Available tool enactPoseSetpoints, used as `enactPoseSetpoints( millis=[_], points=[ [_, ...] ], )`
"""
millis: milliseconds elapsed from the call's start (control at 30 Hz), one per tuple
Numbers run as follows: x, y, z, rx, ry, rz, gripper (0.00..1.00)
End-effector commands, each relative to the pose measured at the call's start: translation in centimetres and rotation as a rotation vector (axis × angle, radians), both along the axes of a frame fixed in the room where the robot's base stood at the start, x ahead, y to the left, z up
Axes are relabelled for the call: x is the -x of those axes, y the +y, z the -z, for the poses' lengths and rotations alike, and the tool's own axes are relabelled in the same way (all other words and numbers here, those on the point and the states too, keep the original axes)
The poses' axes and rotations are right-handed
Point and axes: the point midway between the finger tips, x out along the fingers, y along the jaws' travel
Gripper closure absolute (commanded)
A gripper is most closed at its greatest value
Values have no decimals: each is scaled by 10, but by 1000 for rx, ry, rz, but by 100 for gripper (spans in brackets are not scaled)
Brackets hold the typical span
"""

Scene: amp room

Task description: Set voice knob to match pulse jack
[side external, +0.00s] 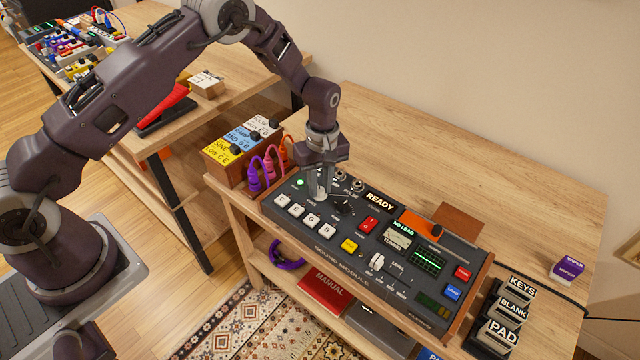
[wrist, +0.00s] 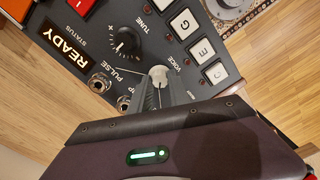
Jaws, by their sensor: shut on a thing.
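The voice knob (wrist: 158,74) is a small pale knob beside the VOICE label in the wrist view. My gripper (wrist: 154,96) is shut on it, with its fingers closed around the knob's near side. In the side external view my gripper (side external: 320,178) points down onto the left part of the sound module (side external: 310,240), and the knob is mostly hidden. The jack nearest the PULSE label, which I take as the pulse jack (wrist: 98,83), is a metal ring. A second jack (wrist: 124,103) sits beside it, its label partly covered. The knob's pointer direction is not clear.
A black TUNE knob (wrist: 125,42) stands close to my fingers. White keys (side external: 297,209) line the module's left front, and a READY display (side external: 380,201) its back. A box with purple, pink and orange cables (side external: 231,150) stands at left.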

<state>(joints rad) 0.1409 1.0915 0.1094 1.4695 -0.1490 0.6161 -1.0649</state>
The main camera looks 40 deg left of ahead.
Motion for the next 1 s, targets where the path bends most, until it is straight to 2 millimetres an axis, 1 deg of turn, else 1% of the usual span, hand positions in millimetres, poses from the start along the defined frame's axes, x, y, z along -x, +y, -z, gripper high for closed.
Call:
enactPoseSetpoints(
  millis=[167, 367, 1000],
  points=[
    [0, 0, 0, 0, 0, 24, 100],
    [0, 0, -1, 1, 0, 124, 100],
    [0, -1, -1, 1, -1, 714, 100]
  ],
)
